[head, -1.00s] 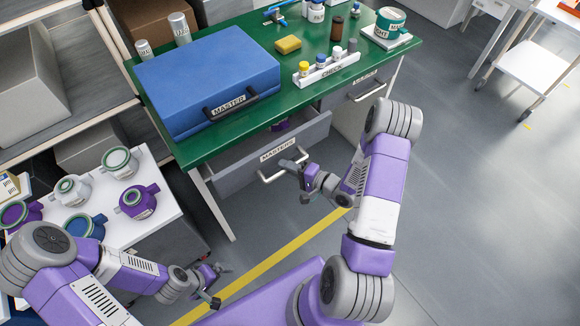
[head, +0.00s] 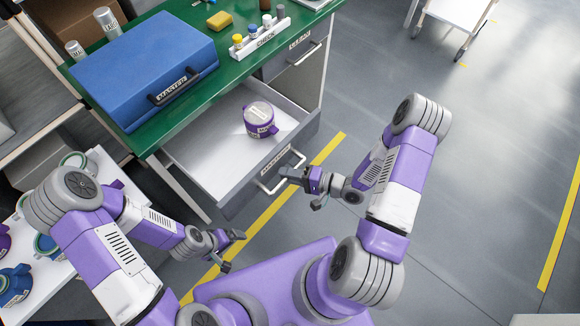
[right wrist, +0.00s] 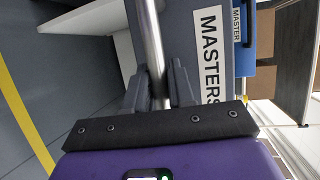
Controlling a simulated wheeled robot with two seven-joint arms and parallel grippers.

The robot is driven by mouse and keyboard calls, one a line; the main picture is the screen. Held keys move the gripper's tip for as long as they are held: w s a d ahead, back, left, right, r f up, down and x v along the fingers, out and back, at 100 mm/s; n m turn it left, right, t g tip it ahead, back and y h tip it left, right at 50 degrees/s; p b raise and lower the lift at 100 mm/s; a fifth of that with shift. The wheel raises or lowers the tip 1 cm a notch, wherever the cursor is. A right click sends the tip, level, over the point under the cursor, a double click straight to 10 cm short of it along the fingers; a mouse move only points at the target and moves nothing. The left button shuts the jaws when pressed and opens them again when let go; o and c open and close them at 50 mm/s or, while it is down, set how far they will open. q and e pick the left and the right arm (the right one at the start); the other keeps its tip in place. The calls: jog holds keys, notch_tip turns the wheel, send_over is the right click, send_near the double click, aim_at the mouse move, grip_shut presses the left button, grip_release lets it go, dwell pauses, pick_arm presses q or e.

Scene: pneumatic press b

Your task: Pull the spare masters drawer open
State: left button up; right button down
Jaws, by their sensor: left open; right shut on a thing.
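The spare masters drawer (head: 216,192) under the green bench is pulled out, and its pale inside shows. A purple and white master part (head: 259,120) stands in it near the back right. The drawer front bears a MASTERS label and a metal bar handle (head: 275,185). My right gripper (head: 290,175) is shut on this handle. In the right wrist view both fingers close around the bar handle (right wrist: 148,45), beside the MASTERS label (right wrist: 210,55). My left gripper (head: 233,250) is open and empty, low over the floor, left of my base.
A blue MASTER case (head: 145,65), a CHECK rack (head: 262,37) and a yellow sponge (head: 219,20) are on the green bench top. A second closed drawer (head: 297,45) is to the right. A white table with purple and blue parts (head: 14,284) is at lower left.

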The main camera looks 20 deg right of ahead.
jog(key=shift+s+d, duration=0.1)
jog(key=shift+s, duration=0.2)
jog(key=c, duration=1.1)
grip_release()
jog(key=shift+o, duration=0.2)
jog(key=shift+d, duration=0.1)
jog(key=p+v, duration=0.1)
jog(key=v, duration=0.6)
jog(key=shift+s+d+p, duration=0.15)
jog(key=shift+d+p, duration=0.05)
jog(key=shift+p, duration=0.2)
jog(key=shift+s, duration=0.1)
